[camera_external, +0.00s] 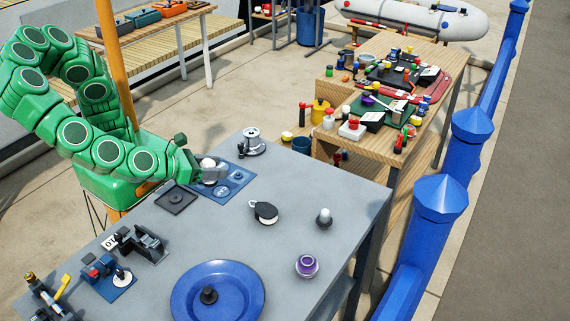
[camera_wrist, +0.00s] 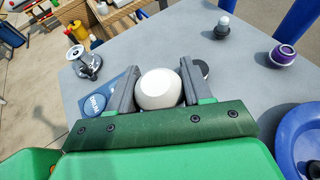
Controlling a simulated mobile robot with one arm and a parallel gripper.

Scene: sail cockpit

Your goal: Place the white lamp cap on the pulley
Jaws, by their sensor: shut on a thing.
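The white lamp cap (camera_wrist: 159,88), a smooth rounded white piece, sits between the two fingers of my gripper (camera_wrist: 157,82). My gripper (camera_external: 212,172) is shut on it, over the blue tray on the grey table in the external view. The cap (camera_external: 207,163) shows partly there. The pulley (camera_external: 264,212), black with a pale wheel and a small ring, lies on the table to the right of and nearer than my gripper. In the wrist view the pulley (camera_wrist: 204,69) is mostly hidden behind the right finger.
A blue tray (camera_external: 240,176) with round pieces lies under my gripper. A metal winch (camera_external: 251,142) stands behind it. A small white-topped lamp (camera_external: 324,218), a purple piece (camera_external: 307,265) and a blue plate (camera_external: 250,295) stand to the right and front. Bare table surrounds the pulley.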

